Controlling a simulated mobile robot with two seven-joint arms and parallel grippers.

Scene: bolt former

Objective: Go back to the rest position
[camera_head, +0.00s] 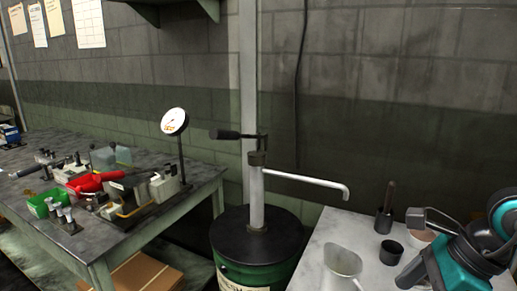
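A teal and dark grey arm part (458,262), which looks like my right arm, enters at the lower right, over the pale table. A dark grey angled piece (432,219) at its upper left may be part of my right gripper. I cannot make out two fingertips or whether they are apart. I see nothing clearly held there. My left arm and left gripper are not in view.
A green drum (232,268) with a hand pump (257,195) stands at the centre, its spout pointing right. The pale table (312,250) holds a metal jug (341,268) and dark cups (391,251). A workbench (150,222) at left carries bins and tools.

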